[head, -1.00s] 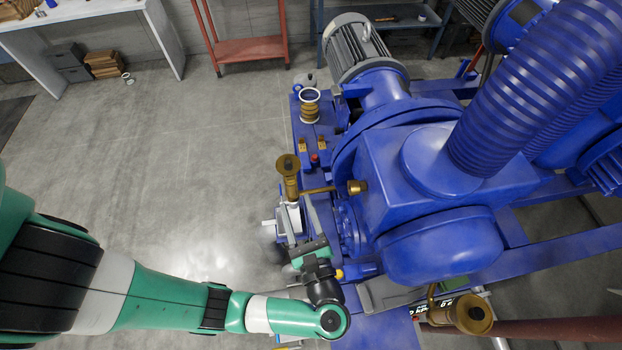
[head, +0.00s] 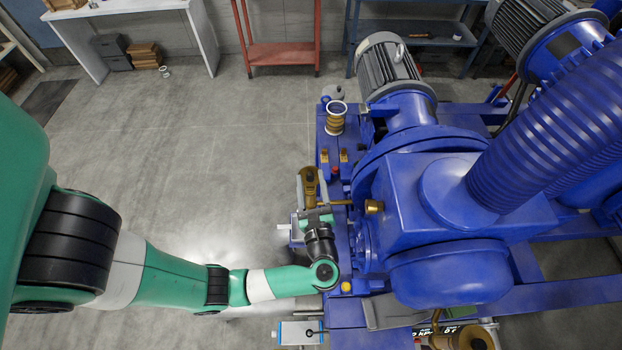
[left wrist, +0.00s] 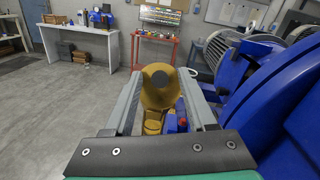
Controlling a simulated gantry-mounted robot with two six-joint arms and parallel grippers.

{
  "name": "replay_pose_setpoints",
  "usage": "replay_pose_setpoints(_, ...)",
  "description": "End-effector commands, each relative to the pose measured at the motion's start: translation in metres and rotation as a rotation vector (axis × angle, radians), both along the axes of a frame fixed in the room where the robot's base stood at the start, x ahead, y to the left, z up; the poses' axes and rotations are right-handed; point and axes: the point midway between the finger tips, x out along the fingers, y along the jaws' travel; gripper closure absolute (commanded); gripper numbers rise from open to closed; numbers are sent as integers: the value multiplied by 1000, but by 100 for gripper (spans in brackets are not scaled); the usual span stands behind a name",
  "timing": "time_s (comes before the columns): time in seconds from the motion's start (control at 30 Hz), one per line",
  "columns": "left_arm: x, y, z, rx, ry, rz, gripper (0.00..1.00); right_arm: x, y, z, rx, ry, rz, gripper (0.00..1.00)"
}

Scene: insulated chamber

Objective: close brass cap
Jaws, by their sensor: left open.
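The brass cap (head: 308,184) is on a brass fitting at the near left side of the blue machine. In the head view it looks tilted, its face no longer a flat disc from above. In the left wrist view the brass cap (left wrist: 157,95) shows a rounded brass body with a dark round centre, between my two grey fingers. My left gripper (head: 316,213) is open at the near side of the cap, fingers reaching forward on either side of it. I cannot tell whether a finger touches it. My right gripper is not in view.
The blue machine (head: 420,190) with its ribbed hose (head: 535,130) stands close on the right. A brass-and-white cylinder (head: 336,118) and a red button (left wrist: 182,122) lie ahead on the machine base. Open grey floor (head: 210,170) is on the left.

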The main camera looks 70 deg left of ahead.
Motion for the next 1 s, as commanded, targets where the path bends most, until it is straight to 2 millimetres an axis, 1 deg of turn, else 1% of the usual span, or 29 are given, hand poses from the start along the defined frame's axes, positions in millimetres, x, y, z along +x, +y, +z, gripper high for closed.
replay_pose_setpoints(0.2, 0, 1, 0, 0, 0, 0, 43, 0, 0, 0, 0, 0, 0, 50)
replay_pose_setpoints(0.27, 0, 1, 0, 0, 0, 0, 52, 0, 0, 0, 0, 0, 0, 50)
replay_pose_setpoints(0.3, 0, 1, 0, 0, 0, 0, 60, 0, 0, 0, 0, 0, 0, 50)
replay_pose_setpoints(0.37, 0, 1, 0, 0, 0, 0, 70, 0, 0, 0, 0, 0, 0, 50)
replay_pose_setpoints(0.5, 0, 1, 0, 0, 0, 0, 96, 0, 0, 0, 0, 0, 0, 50)
replay_pose_setpoints(0.53, 0, 1, 0, 0, 0, 0, 100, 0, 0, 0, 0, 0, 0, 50)
replay_pose_setpoints(0.83, 0, 1, 0, -4, 0, 1, 100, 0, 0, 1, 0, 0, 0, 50)
replay_pose_setpoints(1.0, 0, 3, 3, -34, 8, 2, 100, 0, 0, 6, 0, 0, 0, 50)
